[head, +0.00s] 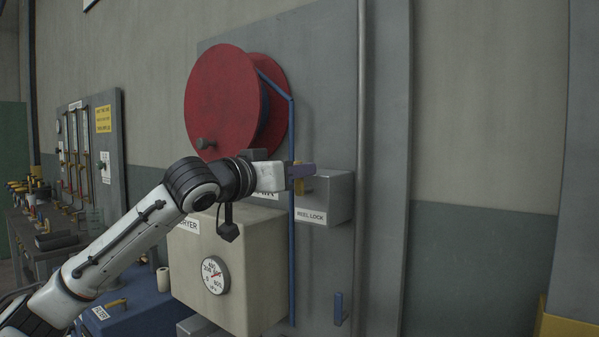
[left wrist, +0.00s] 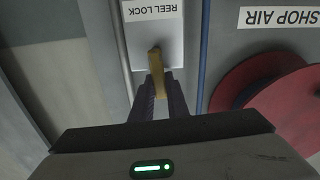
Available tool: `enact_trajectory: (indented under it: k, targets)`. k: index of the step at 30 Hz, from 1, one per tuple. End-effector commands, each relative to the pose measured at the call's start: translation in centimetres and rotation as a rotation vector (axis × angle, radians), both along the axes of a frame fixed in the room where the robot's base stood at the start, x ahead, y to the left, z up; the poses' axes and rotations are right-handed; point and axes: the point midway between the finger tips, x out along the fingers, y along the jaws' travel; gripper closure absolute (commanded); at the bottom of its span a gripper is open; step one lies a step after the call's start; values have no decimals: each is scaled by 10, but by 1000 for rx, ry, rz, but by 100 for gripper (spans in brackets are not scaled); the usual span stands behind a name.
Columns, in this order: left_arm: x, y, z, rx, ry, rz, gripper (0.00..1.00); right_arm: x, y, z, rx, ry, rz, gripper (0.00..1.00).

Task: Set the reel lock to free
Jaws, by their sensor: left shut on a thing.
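The reel lock is a grey box (head: 335,198) on the wall panel, with a "REEL LOCK" label; its label plate shows upside down in the left wrist view (left wrist: 152,28). A yellow lever (left wrist: 155,62) comes out of its face; a small part of the lever shows in the head view (head: 299,187). My left gripper (head: 301,172) is at the box's face, its purple-grey fingers closed on the lever, one finger on each side in the left wrist view (left wrist: 160,90). I see no marks for the lock's positions. My right gripper is in neither view.
The red hose reel (head: 220,105) is above and left of the lock, with a blue hose (head: 292,265) hanging close beside the box. A beige dryer box (head: 250,265) with a gauge stands below my forearm. A vertical pipe (head: 361,130) runs just right of the box.

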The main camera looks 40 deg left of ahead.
Motion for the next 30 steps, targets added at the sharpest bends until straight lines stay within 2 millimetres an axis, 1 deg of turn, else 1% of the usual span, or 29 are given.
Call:
enact_trajectory:
  k: [8,13,30]
  targets:
    - [-1,9,-2,-208,-26,-2,100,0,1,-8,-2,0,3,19]
    - [-2,15,-4,-371,-45,0,100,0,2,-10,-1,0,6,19]
    - [-3,32,-17,-890,-103,-1,100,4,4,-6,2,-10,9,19]
